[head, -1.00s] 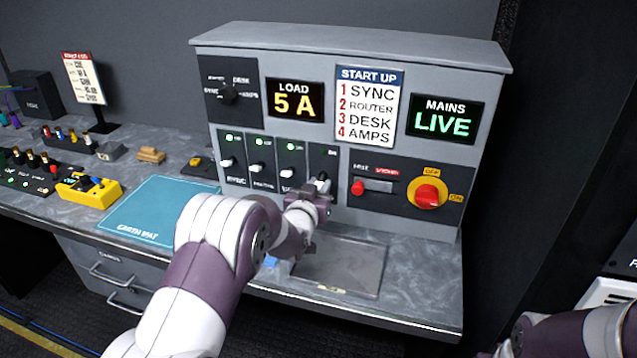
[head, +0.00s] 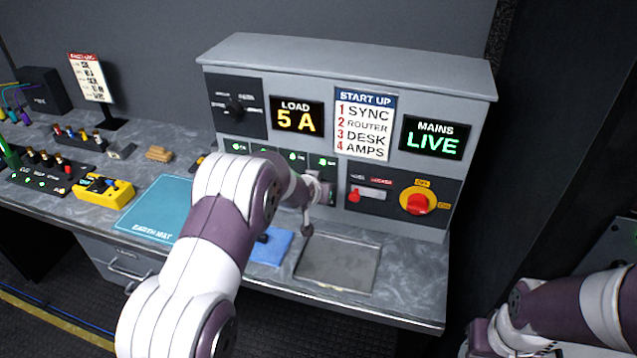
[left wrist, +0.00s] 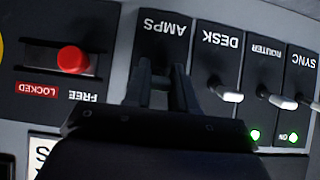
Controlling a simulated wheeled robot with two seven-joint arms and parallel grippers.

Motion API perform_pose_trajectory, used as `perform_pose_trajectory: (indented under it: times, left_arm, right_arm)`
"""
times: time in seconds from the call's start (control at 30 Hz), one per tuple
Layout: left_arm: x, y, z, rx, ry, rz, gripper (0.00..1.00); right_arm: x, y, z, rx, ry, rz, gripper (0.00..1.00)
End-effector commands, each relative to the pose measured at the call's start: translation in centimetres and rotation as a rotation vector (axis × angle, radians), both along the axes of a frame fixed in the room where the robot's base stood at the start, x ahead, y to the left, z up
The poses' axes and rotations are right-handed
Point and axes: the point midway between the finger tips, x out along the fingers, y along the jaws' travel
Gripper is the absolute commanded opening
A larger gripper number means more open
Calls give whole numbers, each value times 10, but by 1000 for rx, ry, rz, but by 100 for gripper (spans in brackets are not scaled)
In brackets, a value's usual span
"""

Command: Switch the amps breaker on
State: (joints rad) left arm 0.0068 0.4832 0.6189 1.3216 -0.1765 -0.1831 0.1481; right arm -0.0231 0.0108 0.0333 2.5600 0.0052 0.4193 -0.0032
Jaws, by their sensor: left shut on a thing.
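The amps breaker (left wrist: 165,45) is the panel at the right end of the breaker row in the head view (head: 323,161). A green lamp shows lit at its top there. My left gripper (head: 322,188) is at this panel, with its fingers (left wrist: 164,88) closed around the breaker's lever in the left wrist view. The lever itself is mostly hidden by the fingers. The wrist view is upside down, with the desk breaker (left wrist: 222,60) just beside my fingers. My right arm shows at the lower right, but its gripper does not.
The router (left wrist: 267,70) and sync (left wrist: 302,70) breakers stand close by. A red slider (head: 354,195) and a red-yellow rotary switch (head: 418,203) are to the right. The load display (head: 297,117) reads 5 A; the mains display (head: 435,138) reads LIVE. A tray (head: 338,262) lies below.

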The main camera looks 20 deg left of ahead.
Motion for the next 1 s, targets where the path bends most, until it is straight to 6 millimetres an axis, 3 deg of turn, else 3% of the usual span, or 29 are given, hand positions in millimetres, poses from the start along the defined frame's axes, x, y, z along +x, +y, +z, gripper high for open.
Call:
perform_pose_trajectory:
  times: [0.4,0.43,0.5,0.83,1.0]
  left_arm:
    - [0,0,-1,0,9,0,0]
    - [0,0,-1,0,9,0,29]
    - [0,0,-1,0,9,0,51]
    - [-2,0,1,0,7,0,51]
    - [-21,1,16,0,5,0,51]
  right_arm:
    - [0,0,2,0,0,0,51]
    - [0,0,2,0,0,0,51]
    - [0,0,2,0,0,0,51]
    - [0,0,1,0,0,0,51]
    - [0,0,-6,0,0,0,51]
